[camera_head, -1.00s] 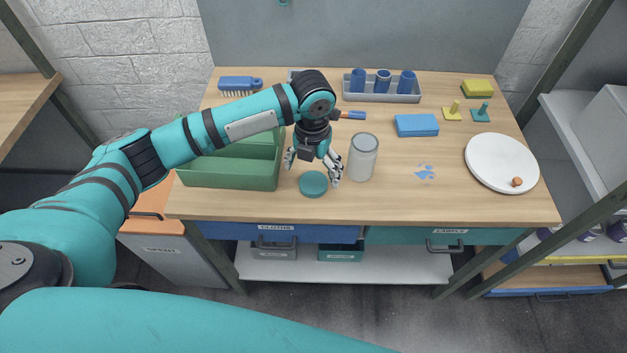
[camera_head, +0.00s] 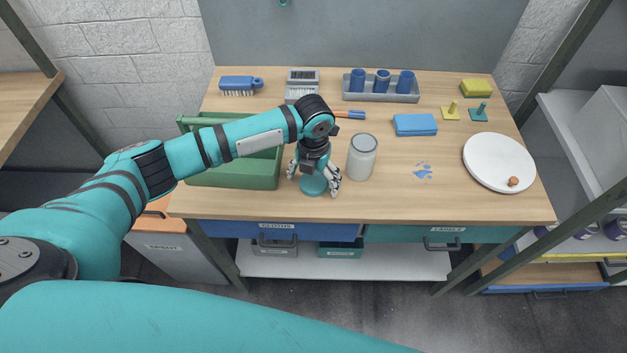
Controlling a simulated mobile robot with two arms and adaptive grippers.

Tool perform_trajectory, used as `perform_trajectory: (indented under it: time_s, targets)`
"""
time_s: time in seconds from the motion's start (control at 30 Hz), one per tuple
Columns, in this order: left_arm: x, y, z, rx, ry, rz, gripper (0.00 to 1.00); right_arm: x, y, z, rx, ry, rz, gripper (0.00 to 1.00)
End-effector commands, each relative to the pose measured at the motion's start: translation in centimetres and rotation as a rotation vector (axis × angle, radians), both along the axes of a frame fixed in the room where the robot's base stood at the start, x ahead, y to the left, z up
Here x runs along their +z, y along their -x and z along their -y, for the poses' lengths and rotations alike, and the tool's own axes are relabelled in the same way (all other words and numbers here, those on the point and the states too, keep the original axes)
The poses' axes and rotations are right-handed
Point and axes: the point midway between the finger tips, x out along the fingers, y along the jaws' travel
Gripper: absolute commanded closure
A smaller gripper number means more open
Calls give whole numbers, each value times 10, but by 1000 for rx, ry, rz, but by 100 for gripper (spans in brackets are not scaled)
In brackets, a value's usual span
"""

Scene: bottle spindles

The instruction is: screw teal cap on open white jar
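The teal cap (camera_head: 314,186) lies on the wooden table near its front edge. My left gripper (camera_head: 314,178) is above the cap with its fingers spread open, one on each side of it. The gripper partly hides the cap, and I cannot tell whether the fingers touch it. The open white jar (camera_head: 361,158) stands upright just right of the gripper, with no cap on it. My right gripper is out of view; only a teal arm link of mine crosses the bottom of the picture.
A green crate (camera_head: 232,178) is close on the left, under my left arm. A blue sponge (camera_head: 415,125), a white plate (camera_head: 499,162) and a grey tray (camera_head: 350,96) with blue cups stand farther right and back. A blue spill (camera_head: 423,172) lies right of the jar.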

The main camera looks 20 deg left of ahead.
Motion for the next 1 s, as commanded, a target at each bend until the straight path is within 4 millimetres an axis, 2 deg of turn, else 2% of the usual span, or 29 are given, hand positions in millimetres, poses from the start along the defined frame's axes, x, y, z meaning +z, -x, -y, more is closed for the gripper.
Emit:
perform_trajectory:
  time_s: [0.03,0.3,0.77,1.0]
  targets:
    - [0,0,0,0,0,0,14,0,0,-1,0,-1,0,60]
    - [0,0,0,0,0,0,47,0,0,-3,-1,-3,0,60]
    - [3,-1,0,0,0,1,48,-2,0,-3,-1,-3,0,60]
    - [26,-1,0,-1,1,4,48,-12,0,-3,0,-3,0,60]
